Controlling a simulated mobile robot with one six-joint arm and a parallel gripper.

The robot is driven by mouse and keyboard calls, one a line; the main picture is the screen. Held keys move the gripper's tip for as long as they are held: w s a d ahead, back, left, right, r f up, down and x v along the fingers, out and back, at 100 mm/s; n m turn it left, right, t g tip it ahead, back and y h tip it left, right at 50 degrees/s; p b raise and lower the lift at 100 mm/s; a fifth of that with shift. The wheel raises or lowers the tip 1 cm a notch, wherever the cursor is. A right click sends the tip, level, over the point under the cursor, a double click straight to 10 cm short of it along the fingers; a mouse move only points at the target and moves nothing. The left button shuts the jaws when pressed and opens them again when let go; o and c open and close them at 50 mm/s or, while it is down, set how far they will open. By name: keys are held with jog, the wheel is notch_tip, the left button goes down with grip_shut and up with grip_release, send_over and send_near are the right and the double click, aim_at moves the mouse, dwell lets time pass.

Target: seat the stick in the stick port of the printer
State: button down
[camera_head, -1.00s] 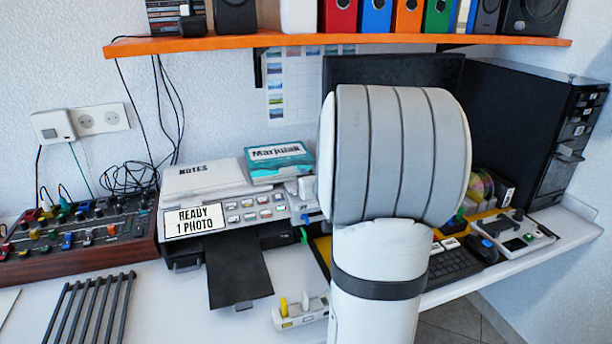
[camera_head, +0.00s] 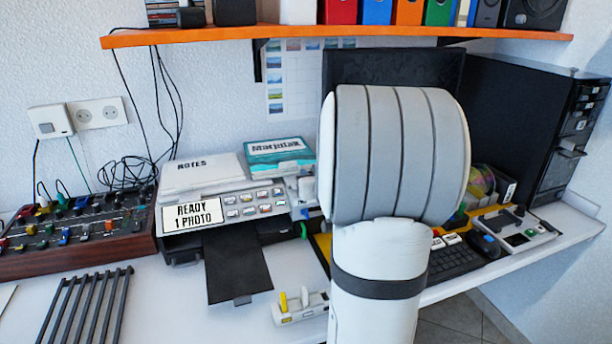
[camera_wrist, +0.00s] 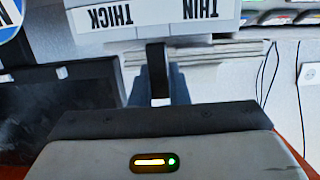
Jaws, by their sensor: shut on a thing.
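The printer (camera_head: 250,212) stands left of my arm in the head view, with a "READY 1 PHOTO" display and rows of buttons. My arm's thick grey joint hides my gripper there. In the wrist view my gripper (camera_wrist: 158,88) is shut on a narrow dark upright thing with a pale end, which looks like the stick (camera_wrist: 157,62). I cannot tell how it stands to the stick port, which I cannot make out. White surfaces marked THICK and THIN (camera_wrist: 155,15) appear upside down beyond it.
A small white holder (camera_head: 300,312) with a yellow piece lies in front of the printer. A mixer (camera_head: 75,232) and a black rack (camera_head: 85,305) are at left. A keyboard (camera_head: 452,262) is behind my arm at right. An orange shelf (camera_head: 210,38) spans above.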

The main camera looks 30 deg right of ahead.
jog(key=shift+f+b, duration=0.75)
jog(key=shift+f, duration=0.15)
jog(key=c, duration=1.3)
grip_release()
jog(key=shift+s, duration=0.1)
jog(key=p+v, duration=0.1)
jog(key=v, duration=0.6)
jog(key=shift+s+a+r, duration=0.15)
jog(key=shift+s, duration=0.2)
jog(key=shift+p, duration=0.3)
